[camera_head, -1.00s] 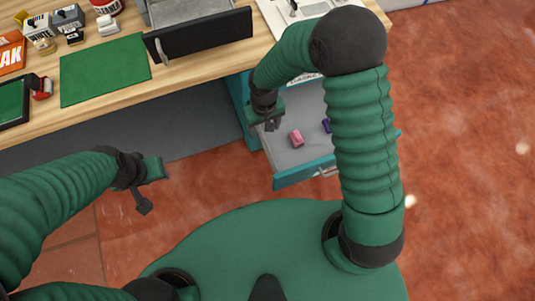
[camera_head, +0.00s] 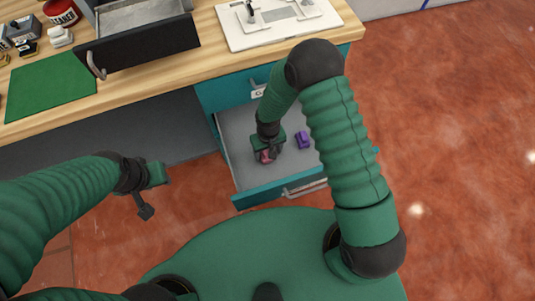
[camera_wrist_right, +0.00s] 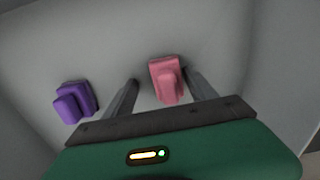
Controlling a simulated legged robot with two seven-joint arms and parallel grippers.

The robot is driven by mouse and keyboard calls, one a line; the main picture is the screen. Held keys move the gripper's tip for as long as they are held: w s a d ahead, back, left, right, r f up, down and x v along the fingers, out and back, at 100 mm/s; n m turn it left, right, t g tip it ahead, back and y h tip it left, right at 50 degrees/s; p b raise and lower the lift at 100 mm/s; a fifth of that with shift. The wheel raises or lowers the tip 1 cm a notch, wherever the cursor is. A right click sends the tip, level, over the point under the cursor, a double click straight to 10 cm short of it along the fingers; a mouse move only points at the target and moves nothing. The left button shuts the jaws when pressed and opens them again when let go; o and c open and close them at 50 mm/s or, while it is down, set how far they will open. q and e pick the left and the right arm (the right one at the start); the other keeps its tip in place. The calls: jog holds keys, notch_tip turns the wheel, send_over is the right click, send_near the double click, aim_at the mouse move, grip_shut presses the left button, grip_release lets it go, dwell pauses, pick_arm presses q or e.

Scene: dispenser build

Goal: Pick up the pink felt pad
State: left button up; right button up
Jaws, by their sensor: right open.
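The pink felt pad (camera_wrist_right: 167,80) lies on the grey floor of the open drawer. In the right wrist view it shows between the two fingers of my right gripper (camera_wrist_right: 161,88), nearer the right finger. My right gripper is open. In the head view my right gripper (camera_head: 266,152) is down inside the drawer, over the pink pad (camera_head: 265,157), which it partly hides. My left gripper (camera_head: 150,192) is held out over the floor left of the drawer, away from the pads; its jaw opening is unclear.
A purple pad (camera_head: 302,140) lies in the same drawer (camera_head: 284,192), right of the pink one in the head view. The drawer walls surround my right gripper. Above is the wooden desktop (camera_head: 205,60) with a green mat (camera_head: 52,84), a black-fronted box (camera_head: 140,45) and a white board (camera_head: 280,25).

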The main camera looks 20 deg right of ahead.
jog(key=shift+a+r, duration=0.1)
jog(key=shift+a, duration=0.05)
jog(key=shift+a+r, duration=0.1)
jog(key=shift+a, duration=0.15)
jog(key=shift+c, duration=0.2)
jog(key=shift+a+r, duration=0.1)
jog(key=shift+a, duration=0.35)
jog(key=c, duration=0.5)
jog(key=shift+c, duration=1.1)
jog(key=shift+d, duration=0.45)
grip_shut()
pick_arm(q)
jog(key=shift+s+a, duration=0.1)
jog(key=shift+a, duration=0.45)
